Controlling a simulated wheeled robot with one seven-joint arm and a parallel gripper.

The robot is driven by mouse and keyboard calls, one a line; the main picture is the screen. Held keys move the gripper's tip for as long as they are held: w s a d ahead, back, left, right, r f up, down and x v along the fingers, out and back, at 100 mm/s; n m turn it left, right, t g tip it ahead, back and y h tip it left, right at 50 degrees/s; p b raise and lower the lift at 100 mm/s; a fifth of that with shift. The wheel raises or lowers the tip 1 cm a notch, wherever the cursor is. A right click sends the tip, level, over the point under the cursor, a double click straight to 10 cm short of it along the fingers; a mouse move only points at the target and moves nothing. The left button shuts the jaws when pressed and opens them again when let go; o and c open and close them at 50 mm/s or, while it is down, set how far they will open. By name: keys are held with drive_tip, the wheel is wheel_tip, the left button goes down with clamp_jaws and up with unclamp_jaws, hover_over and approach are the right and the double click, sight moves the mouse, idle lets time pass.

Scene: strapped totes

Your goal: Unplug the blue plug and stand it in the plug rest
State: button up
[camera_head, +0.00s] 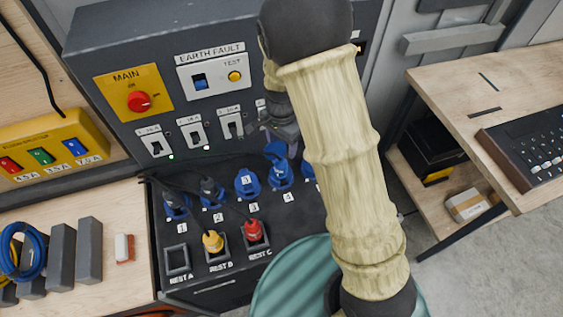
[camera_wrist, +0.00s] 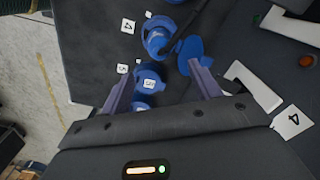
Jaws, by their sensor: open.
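My gripper (camera_head: 285,132) hangs over the right part of the dark socket panel (camera_head: 300,210). I cannot tell plug from socket there. Dark-topped plugs stand at blue sockets 1 (camera_head: 176,205) and 2 (camera_head: 211,192). Rest A (camera_head: 178,261) is empty. A yellow plug (camera_head: 212,241) stands in rest B, a red plug (camera_head: 253,231) in rest C.
Socket 3 (camera_head: 247,184) has its blue lid down. Breaker switches (camera_head: 193,133) and a red main knob (camera_head: 138,102) are on the upright face behind. Cables cross the left sockets. Wooden benches (camera_head: 125,195) flank the panel. My arm hides the panel's right end.

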sight(281, 166)
wheel_tip(281, 166, down, 13)
drive_tip(key=p, duration=0.2)
drive_tip(key=shift+r+p, duration=0.15)
drive_tip(key=shift+p, duration=0.25)
drive_tip(key=c, duration=1.1)
drive_tip(key=shift+n+b, duration=0.3)
drive_tip(key=shift+n, duration=1.2)
drive_tip(key=shift+c, duration=0.2)
drive_tip(key=shift+n, duration=0.7)
drive_tip(key=shift+n+b, duration=0.3)
drive_tip(key=shift+n, duration=0.5)
drive_tip(key=n, duration=0.3)
drive_tip(key=shift+a+b, duration=0.1)
drive_tip(key=shift+b, duration=0.2)
